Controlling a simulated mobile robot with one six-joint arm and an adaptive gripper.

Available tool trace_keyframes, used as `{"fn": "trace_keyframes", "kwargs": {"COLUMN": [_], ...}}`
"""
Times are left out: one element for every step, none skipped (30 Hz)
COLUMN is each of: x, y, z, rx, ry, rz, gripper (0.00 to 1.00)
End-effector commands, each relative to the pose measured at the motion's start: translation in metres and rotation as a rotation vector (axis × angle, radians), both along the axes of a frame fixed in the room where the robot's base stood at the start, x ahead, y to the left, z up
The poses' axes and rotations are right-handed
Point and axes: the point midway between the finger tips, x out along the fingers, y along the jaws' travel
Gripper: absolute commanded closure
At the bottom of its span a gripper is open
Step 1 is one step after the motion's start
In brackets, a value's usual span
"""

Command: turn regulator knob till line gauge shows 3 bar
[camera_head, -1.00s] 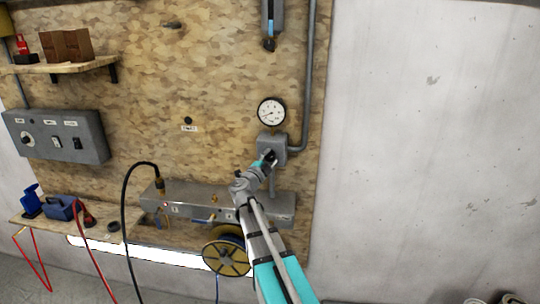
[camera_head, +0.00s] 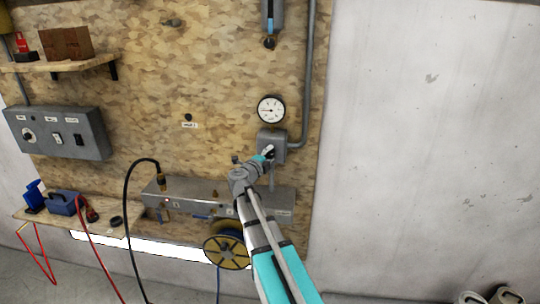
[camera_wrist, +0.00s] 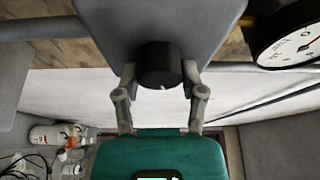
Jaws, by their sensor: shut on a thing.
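The line gauge (camera_head: 271,110) is a round white dial on the board. Its thin dark needle seems to point left, but the numbers are too small to read. Below it is the grey regulator body (camera_head: 272,142). My gripper (camera_head: 266,155) is at the regulator's front and hides the knob in the head view. In the wrist view the black regulator knob (camera_wrist: 158,64) with a small white mark sits between the two fingers of my gripper (camera_wrist: 159,78), which are closed on it.
A grey pipe (camera_head: 307,90) runs up right of the gauge. A metal manifold (camera_head: 190,194) and a yellow hose reel (camera_head: 228,252) are below, near my arm. A grey switch box (camera_head: 55,132) is at left. The white wall at right is clear.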

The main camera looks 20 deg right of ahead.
Motion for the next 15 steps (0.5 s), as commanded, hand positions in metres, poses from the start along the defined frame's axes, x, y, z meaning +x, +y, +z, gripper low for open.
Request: {"fn": "trace_keyframes", "kwargs": {"x": [0.0002,0.0002,0.0001,0.0001,0.0001,0.0001,0.0001,0.0001,0.0001,0.0001,0.0000,-0.0001,-0.0001,0.0000,0.0000], "y": [-0.0005,-0.0005,-0.0004,-0.0004,-0.0004,-0.0003,-0.0002,-0.0002,-0.0001,-0.0001,0.0000,0.0001,0.0001,0.0001,0.0001], "z": [0.0001,0.0001,0.0001,0.0001,0.0001,0.0001,0.0000,0.0000,0.0000,0.0000,0.0000,0.0000,0.0000,0.0000,0.0000], "rx": [-0.001,-0.001,-0.001,-0.001,-0.001,-0.001,-0.001,-0.001,-0.001,-0.001,-0.001,-0.001,-0.001,-0.001,-0.001], "ry": [0.000,0.000,0.000,0.000,0.000,0.001,0.001,0.001,0.001,0.001,0.001,0.001,0.001,0.001,0.001], "rz": [0.000,0.000,0.000,0.000,0.000,0.000,0.000,0.000,0.000,0.000,0.000,0.000,0.000,0.000,0.000], "gripper": [0.95,0.95,0.44,0.38,0.32,0.25,0.19,0.14,0.13,0.13,0.13,0.13,0.13,0.13,0.13]}}
